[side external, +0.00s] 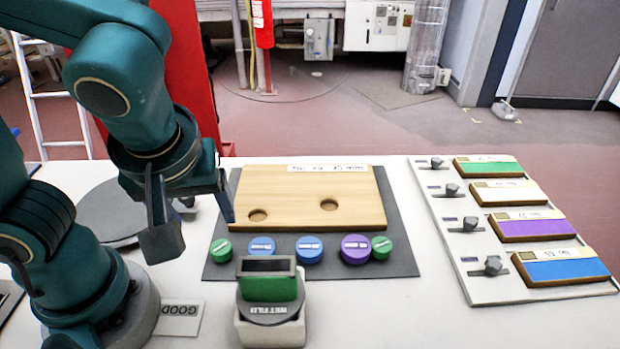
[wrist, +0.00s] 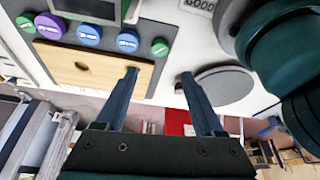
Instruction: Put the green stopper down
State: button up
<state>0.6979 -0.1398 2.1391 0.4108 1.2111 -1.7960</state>
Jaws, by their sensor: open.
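A green stopper (side external: 220,251) sits on the dark grey mat (side external: 400,268) at the left end of a row of stoppers. It also shows in the wrist view (wrist: 160,47). Another green stopper (side external: 381,247) ends the row at the right. My gripper (side external: 195,224) is open and empty, left of the wooden board (side external: 300,190). In the wrist view my gripper (wrist: 158,76) has nothing between its fingertips, and the nearer green stopper lies just beyond them. The board has two round holes in the side view; only one shows in the wrist view.
Two blue stoppers (side external: 261,247) and a purple one (side external: 355,249) stand between the green ones. A green-topped stand (side external: 270,310) is in front. A grey disc (side external: 110,212) lies left, near a GOOD label (side external: 180,318). A panel with coloured blocks (side external: 470,270) is right.

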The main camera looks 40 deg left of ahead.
jog(key=a+r+m+t+h, duration=0.1)
jog(key=m, duration=0.2)
jog(key=a+m+t+h, duration=0.1)
jog(key=m, duration=0.3)
jog(key=a+r+m+t+h, duration=0.1)
jog(key=m, duration=0.2)
jog(key=shift+w+a+r+m+h, duration=0.1)
jog(key=shift+w+r+m+h, duration=0.2)
jog(key=shift+m, duration=0.1)
